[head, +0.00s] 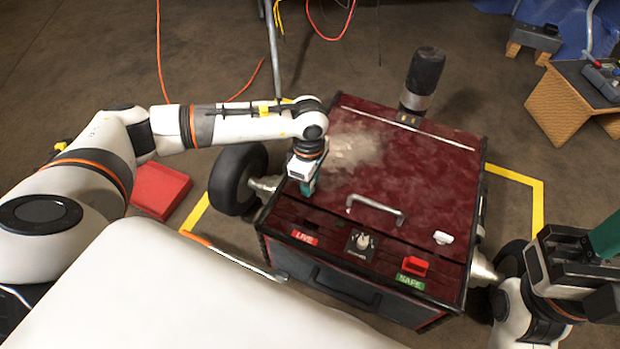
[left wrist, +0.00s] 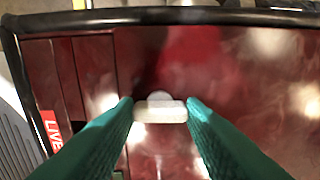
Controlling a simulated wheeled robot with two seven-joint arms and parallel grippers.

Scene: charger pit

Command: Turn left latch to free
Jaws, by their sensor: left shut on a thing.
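The dark red box (head: 400,170) stands in the middle of the head view. My left gripper (head: 308,188) points down at the left side of its lid. In the left wrist view its green fingertips (left wrist: 160,111) are shut on the left latch (left wrist: 160,112), a small white bar with a round part behind it. The bar lies across the gap between the fingertips. In the head view the gripper hides this latch. A matching white latch (head: 443,237) sits on the lid's right side. My right gripper (head: 598,250) is partly in view at the right edge, away from the box.
A metal handle (head: 376,210) stands up from the lid. On the front strip are a LIVE label (head: 305,238), a knob (head: 362,242), a red switch (head: 415,265) and a SAFE label (head: 410,282). A dark cylinder (head: 422,75) rises behind. A red tray (head: 160,190) lies at left.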

